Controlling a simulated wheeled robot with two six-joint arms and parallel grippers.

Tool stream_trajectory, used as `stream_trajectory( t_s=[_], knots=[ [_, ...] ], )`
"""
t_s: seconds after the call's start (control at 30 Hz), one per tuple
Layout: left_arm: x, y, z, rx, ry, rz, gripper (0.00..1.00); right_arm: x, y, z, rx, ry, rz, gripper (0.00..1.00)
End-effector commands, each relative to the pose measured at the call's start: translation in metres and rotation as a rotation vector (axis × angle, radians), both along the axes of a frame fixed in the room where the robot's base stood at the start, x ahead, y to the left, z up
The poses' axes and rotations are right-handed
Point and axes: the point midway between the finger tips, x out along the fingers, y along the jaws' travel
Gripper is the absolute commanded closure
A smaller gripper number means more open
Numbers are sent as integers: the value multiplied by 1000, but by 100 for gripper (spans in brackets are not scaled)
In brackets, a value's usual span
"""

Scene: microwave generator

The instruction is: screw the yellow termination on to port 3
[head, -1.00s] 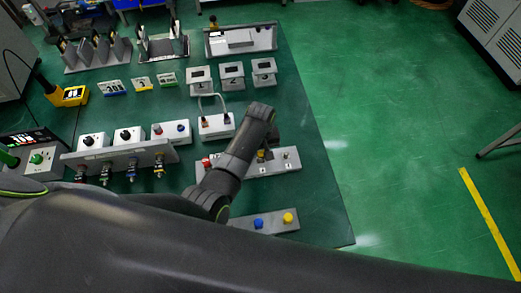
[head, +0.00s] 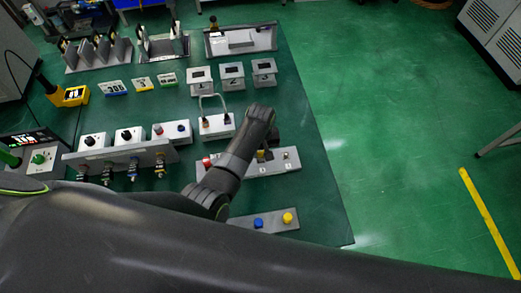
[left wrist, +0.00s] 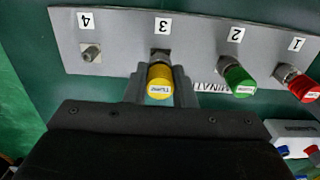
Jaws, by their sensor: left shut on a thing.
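The yellow termination (left wrist: 160,82) is in line with port 3 of the grey port panel (left wrist: 120,50) in the left wrist view, its inner end against the metal connector there. I cannot tell how far the thread is engaged. My left gripper (left wrist: 162,90) is shut on the yellow termination, one finger on each side. A green termination (left wrist: 238,82) sits on port 2 and a red one (left wrist: 297,84) on port 1. Port 4 (left wrist: 91,53) is a bare metal connector. In the head view my left wrist partly hides the panel (head: 285,168). My right gripper is not in view.
A grey block with a blue cap (head: 258,223) and a yellow cap (head: 288,217) lies in front of the panel. A white box with a cable loop (head: 216,126) stands behind it. Knob boxes on a bracket (head: 120,158) stand left. The mat right of the panel is clear.

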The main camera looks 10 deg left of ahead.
Motion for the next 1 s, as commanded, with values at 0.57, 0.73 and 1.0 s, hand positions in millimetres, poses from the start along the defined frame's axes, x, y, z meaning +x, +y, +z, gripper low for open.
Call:
stream_trajectory(
  t_s=[0.57, 0.73, 1.0],
  knots=[
    [0, 0, 0, -1, -1, 0, 100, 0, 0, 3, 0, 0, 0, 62],
    [0, 0, 1, -1, -1, 0, 100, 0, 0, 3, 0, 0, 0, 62],
    [0, 0, 1, 0, 0, 0, 100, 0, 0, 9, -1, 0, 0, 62]
  ],
)
